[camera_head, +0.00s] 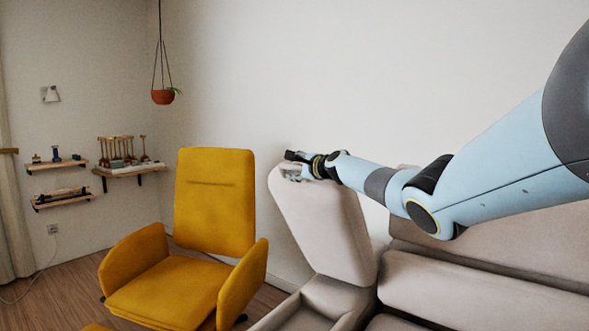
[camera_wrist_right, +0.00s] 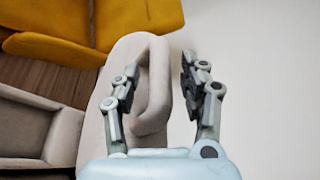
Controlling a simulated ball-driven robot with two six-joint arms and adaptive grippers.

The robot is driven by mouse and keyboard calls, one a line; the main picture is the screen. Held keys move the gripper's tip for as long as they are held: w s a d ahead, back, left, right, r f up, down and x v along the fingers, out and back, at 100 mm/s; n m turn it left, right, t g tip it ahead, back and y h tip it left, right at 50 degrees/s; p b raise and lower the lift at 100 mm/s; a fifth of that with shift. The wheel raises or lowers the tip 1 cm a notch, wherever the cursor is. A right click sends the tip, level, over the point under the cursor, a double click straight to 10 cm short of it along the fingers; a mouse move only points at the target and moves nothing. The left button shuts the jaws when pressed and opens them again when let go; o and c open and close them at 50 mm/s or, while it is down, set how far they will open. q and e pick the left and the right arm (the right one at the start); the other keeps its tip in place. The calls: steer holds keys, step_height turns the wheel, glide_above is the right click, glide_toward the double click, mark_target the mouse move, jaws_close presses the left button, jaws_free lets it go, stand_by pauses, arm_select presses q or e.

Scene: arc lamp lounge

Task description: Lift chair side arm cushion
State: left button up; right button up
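The beige sofa's side arm cushion (camera_head: 325,225) is tilted up nearly upright against the wall, above its arm base (camera_head: 333,298). My right gripper (camera_head: 298,165) is at its top left corner. In the right wrist view, the cushion's rounded edge (camera_wrist_right: 157,85) lies between the two fingers of that gripper (camera_wrist_right: 160,78). The left finger meets the cushion. A thin light gap shows beside the right finger, so contact there is unclear. The fingers are bent in around the edge. My left gripper is in neither view.
A yellow armchair (camera_head: 215,205) stands on the wood floor left of the sofa. The sofa back (camera_head: 490,255) lies below my right arm. Wall shelves (camera_head: 128,170) and a hanging planter (camera_head: 163,97) are farther off at the left. The white wall is close to the gripper.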

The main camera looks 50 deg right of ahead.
steer(key=shift+s+a, duration=0.15)
steer(key=shift+s, duration=0.55)
steer(key=v, duration=0.6)
steer(key=shift+a+r, duration=0.1)
steer(key=shift+a, duration=0.05)
